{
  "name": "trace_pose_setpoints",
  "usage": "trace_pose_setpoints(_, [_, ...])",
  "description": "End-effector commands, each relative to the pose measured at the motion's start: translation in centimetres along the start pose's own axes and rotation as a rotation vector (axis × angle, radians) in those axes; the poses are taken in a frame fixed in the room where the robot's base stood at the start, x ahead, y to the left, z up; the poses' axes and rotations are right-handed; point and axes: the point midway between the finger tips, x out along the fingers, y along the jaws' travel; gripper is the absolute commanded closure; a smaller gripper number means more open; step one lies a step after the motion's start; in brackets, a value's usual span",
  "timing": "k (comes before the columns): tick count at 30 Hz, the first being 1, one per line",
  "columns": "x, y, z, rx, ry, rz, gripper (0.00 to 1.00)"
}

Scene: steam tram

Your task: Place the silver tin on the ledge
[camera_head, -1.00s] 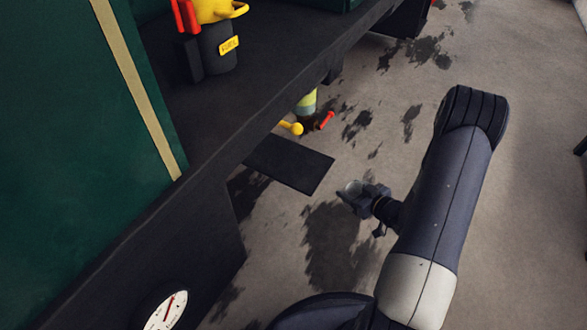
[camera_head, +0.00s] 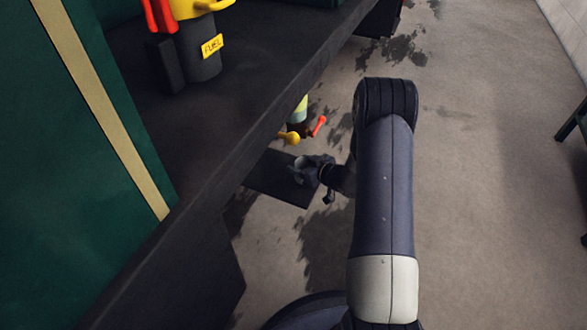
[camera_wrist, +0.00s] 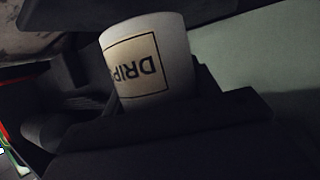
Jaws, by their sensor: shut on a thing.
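The silver tin (camera_wrist: 150,55) is between my gripper's jaws in the wrist view, with a pale label whose letters "DRIP" appear upside down. In the head view the tin (camera_head: 301,163) is a small grey shape at the end of my arm. My gripper (camera_head: 306,171) is shut on it, over or in front of the right part of a flat dark plate (camera_head: 265,180) low beside the tram. I cannot tell the height between them. A long dark ledge (camera_head: 240,115) runs along the tram's side, left of and above my gripper. Which surface is the task's ledge is unclear.
A dark can with a yellow "FUEL" tag (camera_head: 212,46) stands on the tram's dark deck. A yellow knob (camera_head: 289,137) and a red handle (camera_head: 319,126) are just beyond my gripper. Stained floor (camera_head: 450,200) at right is open; a dark bench-like thing (camera_head: 573,120) is at the right edge.

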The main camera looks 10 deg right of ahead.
Motion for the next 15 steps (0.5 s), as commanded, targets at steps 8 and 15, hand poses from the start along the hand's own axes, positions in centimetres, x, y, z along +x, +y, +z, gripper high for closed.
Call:
trace_pose_setpoints(8, [3.4,0.0,-1.3,0.0,0.0,0.0,0.67])
trace_pose_setpoints(15, [4.5,0.0,1.4,0.003,-0.002,0.0,0.67])
